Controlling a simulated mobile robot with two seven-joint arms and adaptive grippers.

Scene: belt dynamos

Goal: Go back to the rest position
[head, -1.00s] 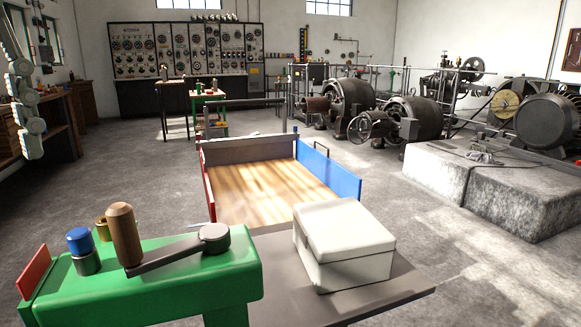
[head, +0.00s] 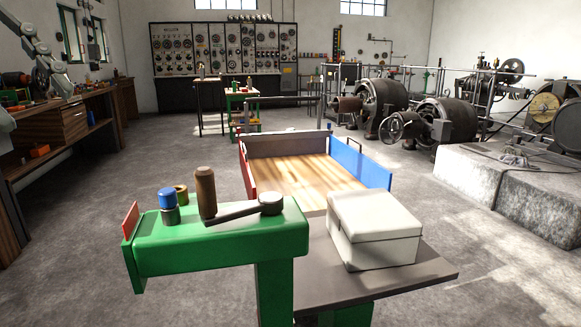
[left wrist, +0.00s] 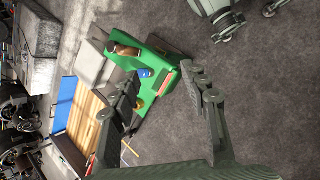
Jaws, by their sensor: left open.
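My left gripper (left wrist: 158,76) shows in the left wrist view, its two dark fingers spread wide apart with nothing held between them. Past the fingers lies the green stand (left wrist: 160,62), apart from the gripper as far as I can tell. In the head view, grey links of my left arm reach in at the upper left, over the side of the wooden workbench; the fingers cannot be made out there. My right gripper is in neither view.
A green stand (head: 215,240) with a brown-handled crank and a white box (head: 375,228) on a grey shelf (head: 400,282) stand in front. Behind is a wooden-bedded cart (head: 300,175). A workbench (head: 70,125) is left, machines right. Floor left of the stand is clear.

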